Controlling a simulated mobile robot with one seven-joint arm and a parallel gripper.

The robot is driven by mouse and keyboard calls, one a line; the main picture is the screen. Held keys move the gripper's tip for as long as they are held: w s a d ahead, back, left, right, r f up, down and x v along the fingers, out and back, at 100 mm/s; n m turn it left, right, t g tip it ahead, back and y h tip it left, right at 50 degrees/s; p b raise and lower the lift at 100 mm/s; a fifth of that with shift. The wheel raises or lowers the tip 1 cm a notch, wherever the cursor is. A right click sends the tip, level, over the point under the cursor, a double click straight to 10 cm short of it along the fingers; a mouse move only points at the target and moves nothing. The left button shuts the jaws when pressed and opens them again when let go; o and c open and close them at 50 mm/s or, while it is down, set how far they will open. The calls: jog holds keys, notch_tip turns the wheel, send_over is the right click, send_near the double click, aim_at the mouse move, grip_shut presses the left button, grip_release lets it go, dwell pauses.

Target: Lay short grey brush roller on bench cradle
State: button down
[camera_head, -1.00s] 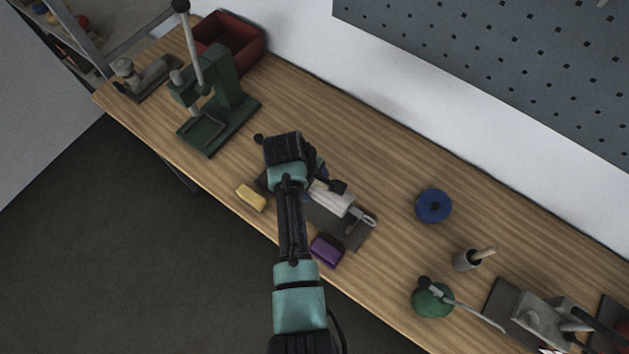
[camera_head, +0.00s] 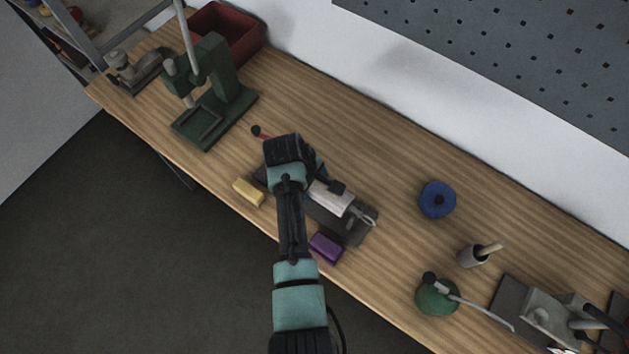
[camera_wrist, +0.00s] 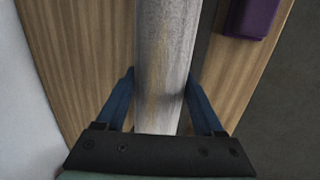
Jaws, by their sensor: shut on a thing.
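The short grey brush roller (camera_head: 331,197) is pale grey and cylindrical. My gripper (camera_head: 313,178) is shut on it. In the wrist view the roller (camera_wrist: 165,60) runs lengthwise between the two blue fingers of my gripper (camera_wrist: 160,90). The bench cradle, a dark grey plate (camera_head: 352,234) with a light metal fork (camera_head: 364,215), lies beneath and to the right of the roller. The roller overlaps the plate in the head view; I cannot tell whether it touches the cradle. My wrist hides the plate's left part.
A purple block (camera_head: 326,247) and a yellow block (camera_head: 248,193) lie near the bench's front edge. A green press (camera_head: 215,95) stands left. A blue disc (camera_head: 437,199) lies right, with clear bench (camera_head: 390,150) behind.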

grip_release()
jog(key=b+v, duration=0.1)
jog(key=v, duration=1.2)
dwell(0.5)
